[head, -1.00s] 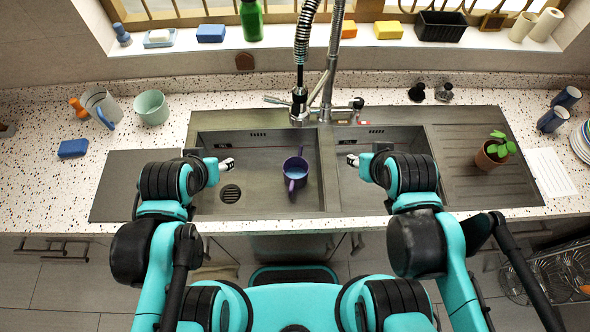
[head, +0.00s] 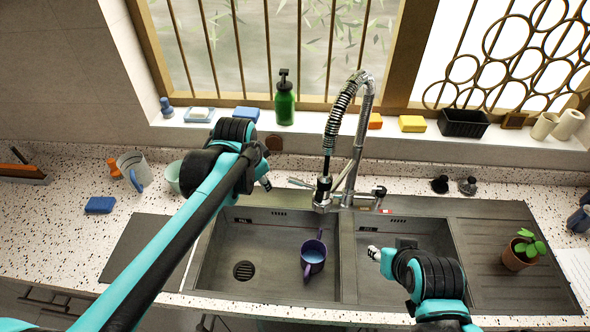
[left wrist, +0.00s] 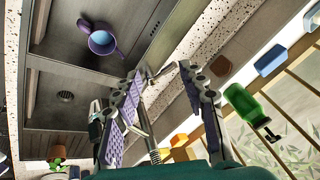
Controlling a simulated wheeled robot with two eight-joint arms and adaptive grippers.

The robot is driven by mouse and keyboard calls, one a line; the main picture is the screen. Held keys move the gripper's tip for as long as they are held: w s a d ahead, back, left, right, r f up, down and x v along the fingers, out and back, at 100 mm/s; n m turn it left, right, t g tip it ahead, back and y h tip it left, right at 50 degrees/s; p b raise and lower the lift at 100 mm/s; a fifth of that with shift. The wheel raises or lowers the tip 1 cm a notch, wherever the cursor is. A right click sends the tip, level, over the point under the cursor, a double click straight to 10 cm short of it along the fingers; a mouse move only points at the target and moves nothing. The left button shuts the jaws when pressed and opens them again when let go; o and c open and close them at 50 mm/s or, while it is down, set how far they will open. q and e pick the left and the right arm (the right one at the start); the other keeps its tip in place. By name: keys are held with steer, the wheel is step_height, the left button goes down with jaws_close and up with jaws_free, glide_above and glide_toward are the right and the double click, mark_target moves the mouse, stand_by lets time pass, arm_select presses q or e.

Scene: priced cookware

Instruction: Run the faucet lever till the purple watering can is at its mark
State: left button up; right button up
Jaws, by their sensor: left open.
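The purple watering can (head: 314,258) stands in the left basin with pale blue inside, probably water; I cannot make out its mark. It also shows in the left wrist view (left wrist: 103,42). The chrome faucet (head: 352,165) rises behind the basins, its spray head (head: 323,188) behind the can. A thin metal lever (head: 298,183) sticks out left from the faucet base. My left gripper (head: 266,183) is just left of that lever, apart from it. In the left wrist view the left gripper (left wrist: 162,70) is open and empty. My right gripper (head: 374,253) hangs over the right basin; its fingers are too small to judge.
A green soap bottle (head: 285,103), sponges and a black tray (head: 463,123) line the sill. A potted plant (head: 517,255) stands on the right drainboard.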

arm_select(q)
steer(key=w+d+f+m+g, duration=0.1)
steer(key=w+d+f+m, duration=0.15)
steer(key=w, duration=0.25)
steer(key=w+d+f+m, duration=0.1)
steer(key=w+f+m, duration=0.15)
steer(key=w, duration=0.35)
steer(key=m+g, duration=0.2)
steer(key=m, duration=0.3)
glide_above(295, 179)
steer(key=s, duration=0.2)
step_height(295, 179, down, 10)
steer(key=f+b, duration=0.1)
steer(key=f, duration=0.1)
steer(key=w+f+b, duration=0.1)
steer(key=f, duration=0.1)
steer(key=f+b, duration=0.1)
steer(key=f, duration=0.1)
steer(key=shift+w+f, duration=0.35)
steer(key=shift+f, duration=0.05)
jaws_close()
